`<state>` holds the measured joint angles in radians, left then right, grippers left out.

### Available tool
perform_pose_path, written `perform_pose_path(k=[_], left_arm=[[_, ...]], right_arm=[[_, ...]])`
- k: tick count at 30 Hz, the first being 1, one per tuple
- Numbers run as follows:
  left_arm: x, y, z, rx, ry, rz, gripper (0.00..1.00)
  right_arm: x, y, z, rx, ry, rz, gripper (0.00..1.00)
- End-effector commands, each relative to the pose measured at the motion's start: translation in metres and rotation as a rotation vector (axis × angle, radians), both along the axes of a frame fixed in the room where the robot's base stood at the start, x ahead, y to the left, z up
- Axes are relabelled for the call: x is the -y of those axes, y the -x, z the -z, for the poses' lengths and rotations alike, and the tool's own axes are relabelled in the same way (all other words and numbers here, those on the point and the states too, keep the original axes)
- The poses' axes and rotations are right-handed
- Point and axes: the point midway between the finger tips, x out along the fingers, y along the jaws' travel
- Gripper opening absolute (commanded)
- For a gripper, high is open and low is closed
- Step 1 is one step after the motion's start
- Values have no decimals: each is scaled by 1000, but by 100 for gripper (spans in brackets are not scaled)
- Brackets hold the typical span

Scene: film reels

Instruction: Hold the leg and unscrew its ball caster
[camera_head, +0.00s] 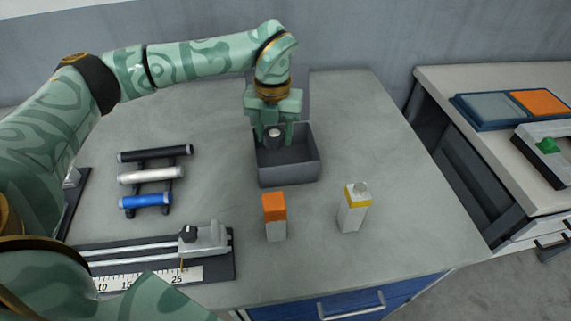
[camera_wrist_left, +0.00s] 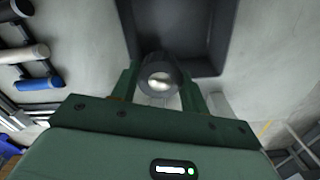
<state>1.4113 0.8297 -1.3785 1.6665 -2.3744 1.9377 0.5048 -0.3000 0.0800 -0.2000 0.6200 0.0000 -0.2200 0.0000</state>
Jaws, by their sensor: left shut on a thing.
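My left gripper (camera_head: 274,134) points down at the grey bin (camera_head: 290,175) on the table, its fingers shut on the ball caster (camera_head: 273,133), a dark round piece. In the left wrist view the fingers (camera_wrist_left: 160,88) stand on either side of it, and it shows as a dark ring around a shiny silver ball (camera_wrist_left: 159,82). The bin (camera_wrist_left: 205,66) lies beyond it in that view. I cannot tell whether a leg is attached beneath the caster; no separate leg can be made out for certain. My right gripper is not in view.
A rack with black, white and blue rods (camera_head: 146,200) stands left of the bin. A ruled slide fixture (camera_head: 205,238) lies front left. An orange-topped block (camera_head: 275,229) and a yellow-banded bottle (camera_head: 352,213) stand in front. The table's right side is clear.

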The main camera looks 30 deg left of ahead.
Motion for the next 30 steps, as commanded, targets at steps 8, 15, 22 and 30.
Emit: perform_pose_path(k=[8,15,22,30], left_arm=[[-13,-15,6,5,0,-757,17],[-17,-20,9,5,0,-1077,17],[-18,-20,44,0,-3,-1119,17],[-18,-20,82,2,-2,-1118,17]], right_arm=[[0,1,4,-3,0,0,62],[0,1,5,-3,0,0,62],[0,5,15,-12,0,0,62],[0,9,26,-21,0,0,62]])
